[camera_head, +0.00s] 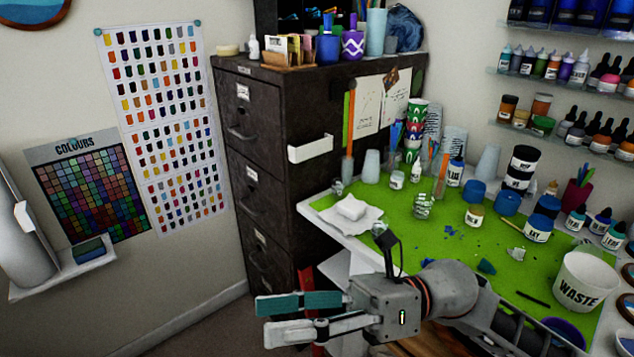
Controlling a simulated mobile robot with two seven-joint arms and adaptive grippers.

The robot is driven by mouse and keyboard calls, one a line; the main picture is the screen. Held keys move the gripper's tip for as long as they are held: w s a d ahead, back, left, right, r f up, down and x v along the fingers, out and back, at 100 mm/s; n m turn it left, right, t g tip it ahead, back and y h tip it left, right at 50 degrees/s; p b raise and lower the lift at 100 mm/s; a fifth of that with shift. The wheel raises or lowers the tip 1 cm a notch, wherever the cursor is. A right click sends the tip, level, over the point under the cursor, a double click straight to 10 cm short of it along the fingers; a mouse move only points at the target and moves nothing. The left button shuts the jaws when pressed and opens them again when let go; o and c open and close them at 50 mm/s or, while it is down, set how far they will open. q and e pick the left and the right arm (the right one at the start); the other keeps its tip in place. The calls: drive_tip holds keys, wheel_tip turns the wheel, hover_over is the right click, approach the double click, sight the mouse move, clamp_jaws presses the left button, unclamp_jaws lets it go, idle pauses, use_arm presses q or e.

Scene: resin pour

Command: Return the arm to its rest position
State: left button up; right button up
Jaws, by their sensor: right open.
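My right gripper (290,317) is in the lower middle of the head view, its arm coming in from the lower right. Its two fingers point left and stand apart, with nothing between them. It is in front of the near left end of the workbench and the foot of the dark filing cabinet (278,142). My left gripper is not in view.
The bench has a green mat (468,245) with jars, cups and bottles along its back. A white waste bucket (582,283) stands at its right. Open floor shows left of the gripper.

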drive_tip(key=w+d+f+m+t+y, duration=0.1)
drive_tip(key=w+d+m+t, duration=0.1)
drive_tip(key=w+m+t, duration=0.5)
drive_tip(key=w+d+f+m+t+y, duration=0.15)
drive_tip(key=w+m+t, duration=0.25)
drive_tip(key=m+t, duration=0.6)
drive_tip(key=w+d+f+m+t+h, duration=0.25)
drive_tip(key=d+f+m+h, duration=0.2)
drive_tip(key=f+m, duration=0.3)
drive_tip(key=w+d+f+m+t+h, duration=0.1)
drive_tip(key=d+f+m+t+h, duration=0.25)
drive_tip(key=f+m+h, duration=0.4)
drive_tip(key=s+d+f+m+g+h, duration=0.2)
drive_tip(key=s+d+f+m, duration=0.2)
drive_tip(key=f, duration=0.4)
drive_tip(key=s+d+f+m+g+h, duration=0.2)
drive_tip(key=s+d+f+m, duration=0.2)
drive_tip(key=f, duration=0.5)
drive_tip(key=s+d+f+m+g+h, duration=0.3)
drive_tip(key=s+d+f+m, duration=0.2)
drive_tip(key=f, duration=0.3)
drive_tip(key=shift+s+f+m, duration=0.35)
drive_tip(key=shift+s+m, duration=0.15)
drive_tip(key=shift+m, duration=0.2)
drive_tip(key=shift+a, duration=0.1)
drive_tip(key=shift+c, duration=0.4)
